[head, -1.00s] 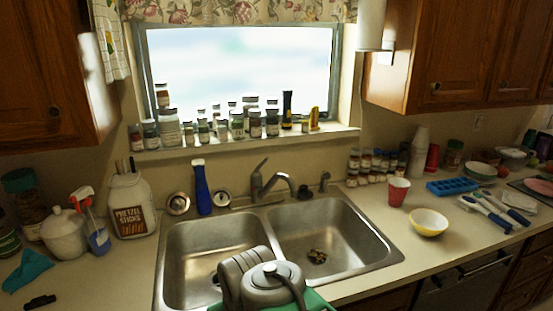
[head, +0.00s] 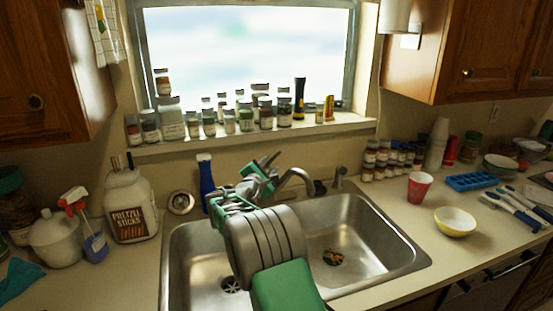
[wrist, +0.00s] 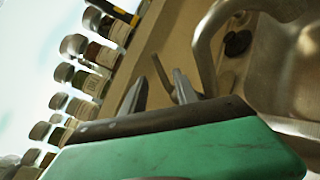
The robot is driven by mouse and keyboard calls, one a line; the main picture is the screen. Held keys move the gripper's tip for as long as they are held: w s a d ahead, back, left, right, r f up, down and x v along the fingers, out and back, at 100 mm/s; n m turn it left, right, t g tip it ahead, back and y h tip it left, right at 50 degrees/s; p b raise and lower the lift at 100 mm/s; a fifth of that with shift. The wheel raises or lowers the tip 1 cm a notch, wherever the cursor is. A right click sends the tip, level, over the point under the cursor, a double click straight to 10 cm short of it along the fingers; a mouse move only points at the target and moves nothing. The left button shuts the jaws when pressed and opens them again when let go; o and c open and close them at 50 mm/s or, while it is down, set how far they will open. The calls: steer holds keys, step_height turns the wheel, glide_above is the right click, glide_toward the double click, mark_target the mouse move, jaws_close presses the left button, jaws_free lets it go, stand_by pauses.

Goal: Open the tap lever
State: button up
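The grey metal tap stands behind the double sink (head: 375,225); its curved spout (head: 298,174) shows just right of my gripper (head: 268,163) in the head view. My green and grey gripper is at the tap's upper part and hides its base and most of its lever. In the wrist view the spout (wrist: 206,40) curves at the upper right, beyond the fingertips. My gripper (wrist: 160,85) has its two fingers apart, pointing toward the tap.
Several jars (head: 229,122) line the window sill behind the tap. A blue bottle (head: 205,183) stands close left of my gripper. A red cup (head: 419,186) and yellow bowl (head: 456,221) stand on the right counter.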

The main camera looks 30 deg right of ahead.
mark_target(276, 156)
steer(key=shift+n+h, duration=0.4)
steer(key=shift+n, duration=0.3)
steer(key=p+x, duration=0.2)
steer(key=x, duration=0.7)
steer(key=shift+r, duration=0.15)
steer(key=shift+a, duration=0.1)
steer(key=shift+c, duration=0.3)
jaws_close()
